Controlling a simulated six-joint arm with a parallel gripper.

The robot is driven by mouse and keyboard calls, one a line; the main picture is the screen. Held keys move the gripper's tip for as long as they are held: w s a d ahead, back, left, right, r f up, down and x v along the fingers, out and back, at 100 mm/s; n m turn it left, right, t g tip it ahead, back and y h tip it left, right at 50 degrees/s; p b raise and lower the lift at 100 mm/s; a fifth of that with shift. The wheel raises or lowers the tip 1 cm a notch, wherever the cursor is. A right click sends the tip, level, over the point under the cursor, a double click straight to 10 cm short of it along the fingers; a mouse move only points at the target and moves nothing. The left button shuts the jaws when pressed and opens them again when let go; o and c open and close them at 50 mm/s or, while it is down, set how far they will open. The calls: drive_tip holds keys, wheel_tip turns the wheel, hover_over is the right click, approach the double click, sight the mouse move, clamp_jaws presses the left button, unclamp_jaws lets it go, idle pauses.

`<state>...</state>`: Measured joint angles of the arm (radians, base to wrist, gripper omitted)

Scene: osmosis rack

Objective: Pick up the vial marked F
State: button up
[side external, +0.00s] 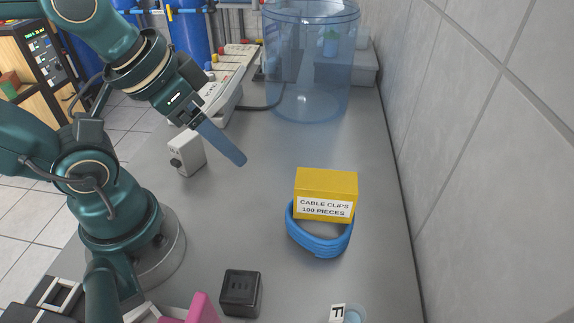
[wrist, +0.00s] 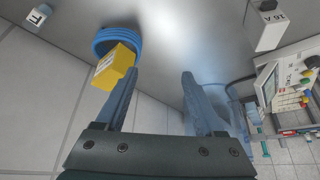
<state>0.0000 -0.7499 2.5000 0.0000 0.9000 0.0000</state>
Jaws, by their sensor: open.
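The vial marked F (side external: 354,314) is at the bottom edge of the side external view, right of centre and partly cut off. Its white label (side external: 337,312) carries a black F. In the wrist view a small white labelled item (wrist: 39,17) at the top left looks like this vial, with its letter turned. My gripper (side external: 236,158) has translucent blue fingers and hangs above the bench, well behind the vial. In the wrist view the fingers of my gripper (wrist: 158,77) are apart with nothing between them.
A yellow cable clips box (side external: 326,183) rests on a blue cable coil (side external: 320,243), between my gripper and the vial. A clear blue tank (side external: 312,75) stands behind; a wall bounds the right.

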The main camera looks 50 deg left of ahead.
drive_tip(key=w+a+r+m+t+y, duration=0.1)
drive_tip(key=w+r+m+t, duration=0.15)
drive_tip(key=w, duration=0.25)
drive_tip(key=w+a+r+m+t, duration=0.1)
drive_tip(key=w+r+t, duration=0.15)
drive_tip(key=w, duration=0.25)
drive_tip(key=w+d+f+m+t+h, duration=0.2)
drive_tip(key=w+d+m+h, duration=0.2)
drive_tip(key=w+d+m, duration=0.15)
drive_tip(key=m+g+h, duration=0.8)
drive_tip(key=h, duration=0.2)
hover_over(343, 306)
drive_tip(key=w+a, duration=0.2)
drive_tip(key=a, duration=0.3)
wheel_tip(343, 306, down, 10)
drive_tip(key=shift+n+g, duration=0.5)
drive_tip(key=shift+g, duration=0.4)
drive_tip(key=s+f, duration=0.2)
drive_tip(key=f, duration=0.1)
drive_tip(key=shift+s, duration=0.4)
drive_tip(key=shift+s+d+f, duration=0.15)
drive_tip(key=shift+d+f, duration=0.05)
drive_tip(key=shift+f, duration=0.1)
drive_tip(key=shift+x, duration=2.4)
